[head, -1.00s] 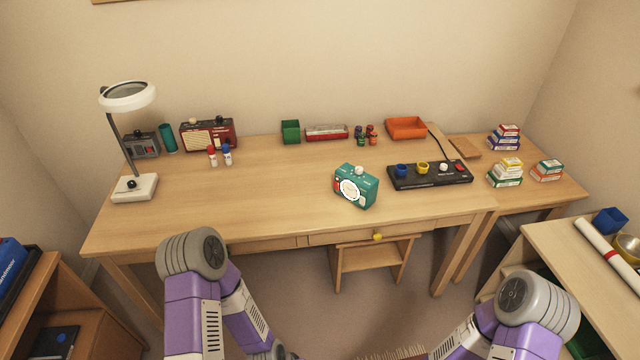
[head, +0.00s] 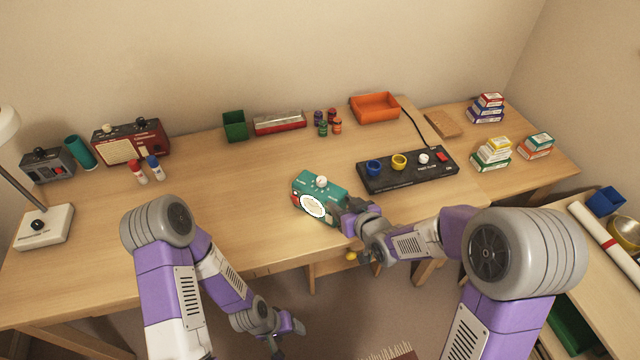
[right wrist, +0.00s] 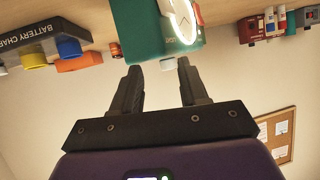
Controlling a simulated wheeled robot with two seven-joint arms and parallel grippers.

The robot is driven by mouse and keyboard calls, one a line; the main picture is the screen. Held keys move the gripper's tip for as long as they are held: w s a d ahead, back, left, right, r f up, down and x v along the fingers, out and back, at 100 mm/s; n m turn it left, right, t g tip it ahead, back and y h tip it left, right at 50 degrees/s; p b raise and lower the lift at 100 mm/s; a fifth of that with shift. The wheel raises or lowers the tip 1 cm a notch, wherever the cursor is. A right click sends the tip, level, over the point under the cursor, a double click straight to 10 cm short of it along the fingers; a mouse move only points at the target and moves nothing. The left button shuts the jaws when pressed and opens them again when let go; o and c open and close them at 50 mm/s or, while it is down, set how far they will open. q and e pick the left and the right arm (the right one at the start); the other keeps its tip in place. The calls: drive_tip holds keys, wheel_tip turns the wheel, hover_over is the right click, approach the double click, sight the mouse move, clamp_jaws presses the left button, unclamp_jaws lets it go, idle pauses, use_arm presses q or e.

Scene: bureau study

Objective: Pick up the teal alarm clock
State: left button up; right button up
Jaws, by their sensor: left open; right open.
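The teal alarm clock (head: 319,190) stands on the desk near its front edge, its white round dial facing the front. In the right wrist view the clock (right wrist: 150,35) appears upside down, just beyond the fingertips. My right gripper (head: 345,213) is at the clock's right side in the head view. In the right wrist view my right gripper (right wrist: 160,75) is open, its two dark fingers apart with nothing between them. The clock lies ahead of the fingers; I cannot tell whether they touch it. My left gripper (head: 290,338) is open and empty, low in front of the desk.
A black battery charger (head: 408,170) with coloured knobs lies right of the clock. A red radio (head: 132,143), green box (head: 235,126) and orange tray (head: 375,107) stand along the back. The wooden desk (head: 235,190) is clear left of the clock.

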sight(322, 180)
drive_tip(key=shift+n+t+y, duration=0.3)
drive_tip(key=shift+t, duration=0.1)
drive_tip(key=w+a, duration=0.1)
drive_tip(key=w, duration=0.1)
drive_tip(key=w+a+b, duration=0.1)
drive_tip(key=w+a, duration=0.2)
drive_tip(key=w, duration=0.2)
drive_tip(key=shift+a+r+b, duration=0.1)
drive_tip(key=shift+a+b, duration=0.15)
drive_tip(key=shift+b, duration=0.05)
drive_tip(key=shift+c, duration=0.4)
clamp_jaws()
drive_tip(key=shift+r, duration=0.1)
